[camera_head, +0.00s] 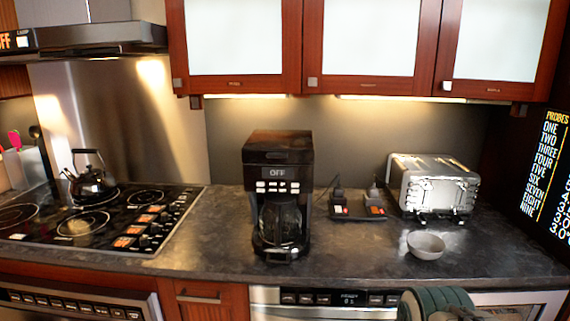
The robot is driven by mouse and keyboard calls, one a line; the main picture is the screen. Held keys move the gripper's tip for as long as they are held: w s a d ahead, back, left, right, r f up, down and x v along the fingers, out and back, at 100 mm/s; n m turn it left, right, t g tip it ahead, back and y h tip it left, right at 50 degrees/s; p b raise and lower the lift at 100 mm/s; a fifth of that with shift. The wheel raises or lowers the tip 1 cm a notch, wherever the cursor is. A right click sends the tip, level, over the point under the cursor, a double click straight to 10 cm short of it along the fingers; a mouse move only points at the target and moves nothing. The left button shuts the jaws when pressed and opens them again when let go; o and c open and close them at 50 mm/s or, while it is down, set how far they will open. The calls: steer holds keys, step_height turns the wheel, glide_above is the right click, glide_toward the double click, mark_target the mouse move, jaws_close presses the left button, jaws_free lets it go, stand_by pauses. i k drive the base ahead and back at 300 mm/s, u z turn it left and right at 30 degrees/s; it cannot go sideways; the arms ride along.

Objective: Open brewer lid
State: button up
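The brewer (279,185) is a black coffee maker standing upright on the dark counter, near the middle of the head view. Its lid (280,138) is the dark top face and looks shut, lying flat on the body. The front panel reads OFF above several light buttons. A glass carafe (280,223) sits in the lower bay. A dark green and grey rounded part at the bottom edge, right of the brewer, appears to be part of my arm. My gripper's fingers are not visible.
Wall cabinets (368,40) hang above and behind the brewer. A cooktop (90,218) with a kettle (92,182) is at left. A power strip (357,207), toaster (432,187) and bowl (426,245) stand at right. Counter (219,240) directly left of the brewer is clear.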

mark_target(262, 146)
steer(key=k, duration=0.55)
steer(key=z, duration=0.55)
steer(key=i, duration=1.4)
steer(key=u, duration=0.7)
